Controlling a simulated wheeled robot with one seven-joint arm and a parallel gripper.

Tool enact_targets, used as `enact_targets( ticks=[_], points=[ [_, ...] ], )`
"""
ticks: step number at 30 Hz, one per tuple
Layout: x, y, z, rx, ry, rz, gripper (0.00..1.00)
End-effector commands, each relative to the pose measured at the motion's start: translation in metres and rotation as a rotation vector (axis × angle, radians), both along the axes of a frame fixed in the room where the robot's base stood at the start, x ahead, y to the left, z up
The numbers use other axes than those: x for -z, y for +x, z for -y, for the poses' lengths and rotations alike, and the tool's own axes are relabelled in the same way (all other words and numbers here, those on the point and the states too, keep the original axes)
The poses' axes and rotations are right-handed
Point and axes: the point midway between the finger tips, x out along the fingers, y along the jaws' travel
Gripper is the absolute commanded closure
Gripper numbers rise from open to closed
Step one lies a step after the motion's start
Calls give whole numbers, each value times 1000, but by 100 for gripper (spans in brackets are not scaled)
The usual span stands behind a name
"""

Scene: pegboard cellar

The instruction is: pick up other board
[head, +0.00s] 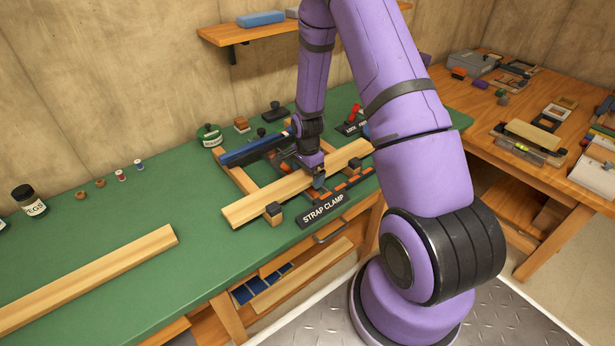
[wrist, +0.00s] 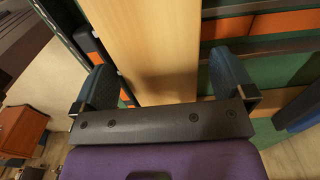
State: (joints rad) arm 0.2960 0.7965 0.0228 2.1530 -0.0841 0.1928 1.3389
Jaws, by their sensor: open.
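One light wooden board (head: 250,208) lies across the strap clamp (head: 324,209) frame on the green bench. A second light board (head: 90,278) lies apart on the bench at the left, running off the picture's left edge. My gripper (head: 318,182) is at the board in the clamp, far from the left board. In the wrist view my gripper (wrist: 166,78) is open, its two fingers on either side of the clamp board (wrist: 150,40). Whether the fingers touch it I cannot tell. My arm hides part of the clamp and the board's far end.
A blue bar (head: 250,149) lies at the clamp's rear left. A wooden table (head: 480,110) with tools is at the right. The bench between the boards is clear.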

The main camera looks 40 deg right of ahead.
Motion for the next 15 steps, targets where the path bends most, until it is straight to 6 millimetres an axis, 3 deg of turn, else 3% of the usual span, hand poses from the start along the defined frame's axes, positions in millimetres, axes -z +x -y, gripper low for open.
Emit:
enact_targets(
  ticks=[4,12,15],
  points=[
    [0,0,0,0,0,0,0],
    [0,0,0,0,0,0,60],
    [-1,0,0,0,0,1,63]
  ],
)
